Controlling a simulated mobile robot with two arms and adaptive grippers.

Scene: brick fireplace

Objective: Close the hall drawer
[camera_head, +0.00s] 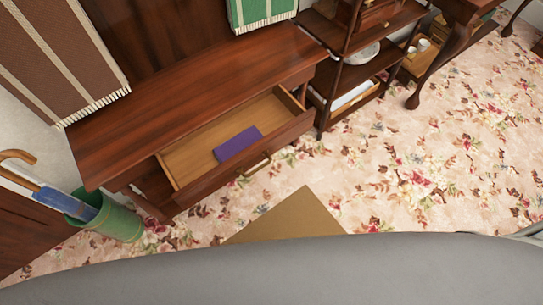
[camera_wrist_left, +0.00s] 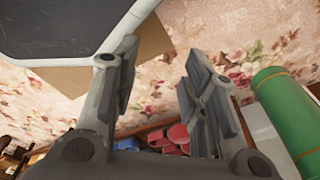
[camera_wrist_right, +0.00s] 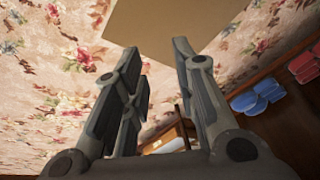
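The hall drawer (camera_head: 195,158) stands pulled out from a dark wooden hall table (camera_head: 190,92). Its light interior holds a flat purple item (camera_head: 238,143). A brass-coloured handle (camera_head: 257,165) is on its front. Neither gripper shows in the head view. My left gripper (camera_wrist_left: 160,50) shows in its wrist view with its fingers apart and nothing between them, above the floor. My right gripper (camera_wrist_right: 157,48) also has its fingers apart and is empty. I cannot clearly make out the drawer in either wrist view.
A green umbrella stand (camera_head: 117,222) is left of the drawer. A shelf unit (camera_head: 325,78) is to its right. A brown box-like surface (camera_head: 290,217) lies in front. Red shoes (camera_wrist_left: 172,136) and blue shoes (camera_wrist_right: 257,95) show low down. Flowered carpet (camera_head: 440,170) is clear at right.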

